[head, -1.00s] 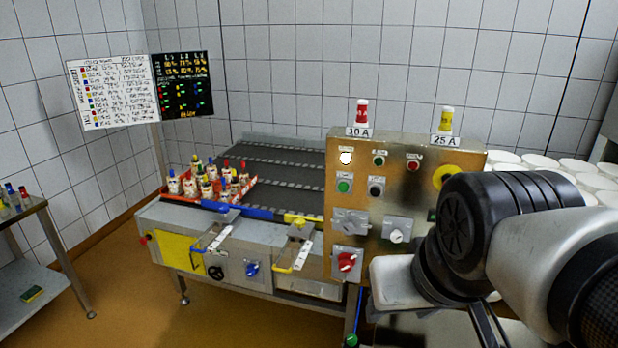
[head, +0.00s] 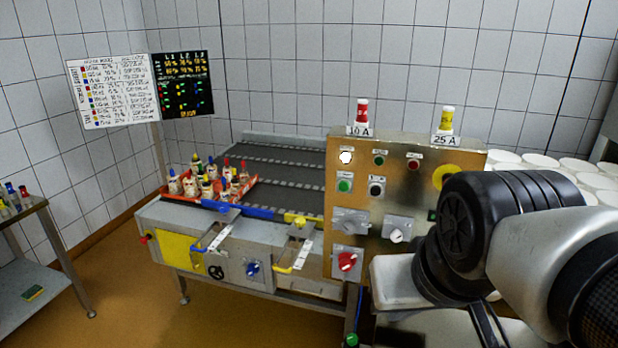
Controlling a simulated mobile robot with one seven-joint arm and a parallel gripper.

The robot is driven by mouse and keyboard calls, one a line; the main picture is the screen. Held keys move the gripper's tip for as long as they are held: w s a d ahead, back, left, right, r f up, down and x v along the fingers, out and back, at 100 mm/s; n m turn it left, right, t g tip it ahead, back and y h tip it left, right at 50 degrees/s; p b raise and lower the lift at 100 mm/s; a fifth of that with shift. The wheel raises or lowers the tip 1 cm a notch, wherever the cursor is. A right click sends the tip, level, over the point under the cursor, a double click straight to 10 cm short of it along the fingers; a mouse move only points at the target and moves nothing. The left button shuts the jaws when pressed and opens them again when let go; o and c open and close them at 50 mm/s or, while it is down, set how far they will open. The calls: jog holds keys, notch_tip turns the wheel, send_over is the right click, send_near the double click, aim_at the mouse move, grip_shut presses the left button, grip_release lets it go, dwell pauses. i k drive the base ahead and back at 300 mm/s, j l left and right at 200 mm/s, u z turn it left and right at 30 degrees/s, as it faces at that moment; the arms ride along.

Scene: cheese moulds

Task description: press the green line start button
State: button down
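A smaller dark green button or lamp (head: 379,161) is in the top row, beside a red one (head: 413,164). A black button (head: 377,188) is right of the green push button. My arm crosses the lower right and covers part of the panel's right side. I cannot make out my gripper's fingertips.
A red selector (head: 347,262) and grey switches (head: 349,222) are low on the panel. A conveyor (head: 290,165) with a red-edged tray of bottles lies to the left. A side table (head: 22,210) stands far left. The orange floor in front of the conveyor is clear.

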aim_at(344, 187)
jog(key=i+j+z, duration=0.2)
jog(key=j, duration=0.15)
jog(key=i+j+z, duration=0.2)
jog(key=j, duration=0.2)
jog(key=i+j+z, duration=0.1)
jog(key=j+z, duration=0.15)
jog(key=j, duration=0.15)
